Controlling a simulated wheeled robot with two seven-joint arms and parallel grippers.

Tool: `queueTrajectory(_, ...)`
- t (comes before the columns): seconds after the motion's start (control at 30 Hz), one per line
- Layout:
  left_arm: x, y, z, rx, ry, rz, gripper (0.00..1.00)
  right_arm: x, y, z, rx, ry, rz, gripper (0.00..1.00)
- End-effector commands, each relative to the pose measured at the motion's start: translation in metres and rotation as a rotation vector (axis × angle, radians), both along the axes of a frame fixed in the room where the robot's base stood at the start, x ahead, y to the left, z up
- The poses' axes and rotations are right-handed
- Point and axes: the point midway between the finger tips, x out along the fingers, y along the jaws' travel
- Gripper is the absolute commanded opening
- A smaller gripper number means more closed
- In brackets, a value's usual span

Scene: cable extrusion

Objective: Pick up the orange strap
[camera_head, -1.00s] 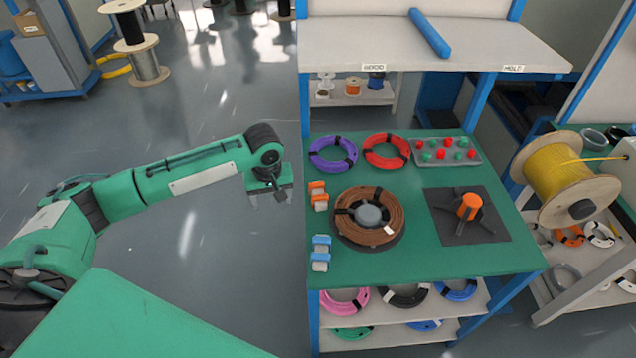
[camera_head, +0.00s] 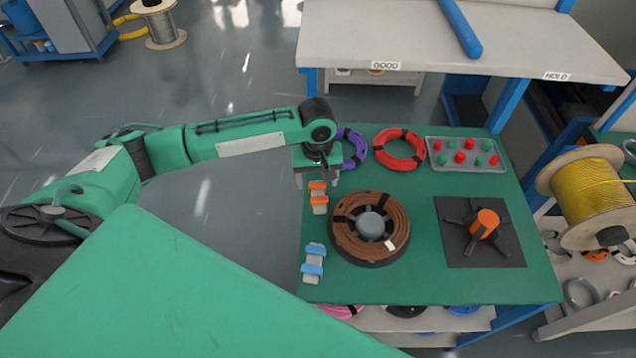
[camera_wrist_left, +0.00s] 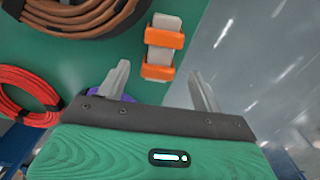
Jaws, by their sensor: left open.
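The orange strap (camera_head: 318,197) lies near the left edge of the green table, as orange bands around a light grey block. It also shows in the left wrist view (camera_wrist_left: 161,48), ahead of the fingers and between their lines. My left gripper (camera_head: 317,182) is open and empty, just behind and above the strap in the head view. Its two fingers (camera_wrist_left: 160,88) are spread apart in the wrist view and do not touch the strap. A similar blue strap (camera_head: 313,263) lies nearer the front on the same side. My right gripper is not in view.
A brown cable coil (camera_head: 347,238) lies right of the strap. Purple (camera_head: 357,148) and red (camera_head: 399,149) coils lie behind. A tray of red and green pieces (camera_head: 440,167) and a dark plate with an orange-topped hub (camera_head: 452,256) stand right. The table's front strip (camera_head: 440,290) is clear.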

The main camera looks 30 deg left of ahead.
Motion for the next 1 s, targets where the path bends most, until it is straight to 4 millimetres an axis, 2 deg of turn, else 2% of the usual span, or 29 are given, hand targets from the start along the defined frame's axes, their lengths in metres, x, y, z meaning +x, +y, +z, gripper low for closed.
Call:
queueTrajectory(0.1,-0.001,0.0,-0.019,0.003,0.003,0.0,0.67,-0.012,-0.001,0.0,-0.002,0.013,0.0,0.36)
queueTrajectory(0.2,-0.001,0.0,-0.032,0.002,0.002,0.0,0.67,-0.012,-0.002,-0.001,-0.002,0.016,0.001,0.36)
queueTrajectory(0.5,0.0,0.0,-0.04,0.001,0.0,-0.001,0.67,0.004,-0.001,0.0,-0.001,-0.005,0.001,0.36)
queueTrajectory(0.53,0.0,0.0,-0.04,0.001,0.0,-0.001,0.65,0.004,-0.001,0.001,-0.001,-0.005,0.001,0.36)
queueTrajectory(0.77,-0.001,0.0,-0.039,0.001,0.0,-0.001,0.2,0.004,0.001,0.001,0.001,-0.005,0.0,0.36)
queueTrajectory(1.0,-0.001,0.0,-0.039,0.001,-0.001,-0.001,0.2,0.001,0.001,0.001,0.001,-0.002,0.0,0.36)
